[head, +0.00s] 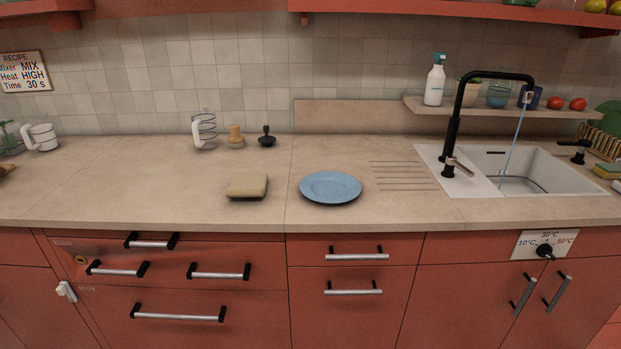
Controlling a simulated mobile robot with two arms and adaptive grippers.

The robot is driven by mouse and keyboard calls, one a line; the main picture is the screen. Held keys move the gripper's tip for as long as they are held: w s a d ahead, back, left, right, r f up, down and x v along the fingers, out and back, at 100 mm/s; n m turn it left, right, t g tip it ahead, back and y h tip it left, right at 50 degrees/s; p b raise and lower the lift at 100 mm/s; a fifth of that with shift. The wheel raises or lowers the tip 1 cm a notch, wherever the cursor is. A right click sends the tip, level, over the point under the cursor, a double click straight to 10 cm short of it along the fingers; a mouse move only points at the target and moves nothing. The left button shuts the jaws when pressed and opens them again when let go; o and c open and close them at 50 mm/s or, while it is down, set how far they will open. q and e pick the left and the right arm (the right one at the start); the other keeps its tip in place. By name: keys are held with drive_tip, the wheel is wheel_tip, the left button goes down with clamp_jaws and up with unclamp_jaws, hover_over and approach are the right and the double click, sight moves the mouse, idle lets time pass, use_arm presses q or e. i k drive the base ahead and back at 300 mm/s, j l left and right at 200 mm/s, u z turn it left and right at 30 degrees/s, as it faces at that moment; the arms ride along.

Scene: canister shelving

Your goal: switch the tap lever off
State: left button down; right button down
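The black tap (455,115) stands at the left side of the white sink (545,172). Its spout arches to the right, and a thin bluish stream of water (515,132) runs from it down into the basin. A short metallic lever (461,166) sticks out low on the tap's body, pointing down to the right. A separate black handle (575,151) stands at the sink's right rim; what it works cannot be told. Neither of my grippers is in view.
A blue plate (330,187) and a tan sponge-like block (247,185) lie on the counter (120,185) left of the sink. A low shelf (425,106) behind the tap bears a spray bottle (435,80), cups and tomatoes. A temperature dial (544,251) is on the cabinet front.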

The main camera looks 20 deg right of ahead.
sight(450, 160)
drive_tip(key=z, duration=1.4)
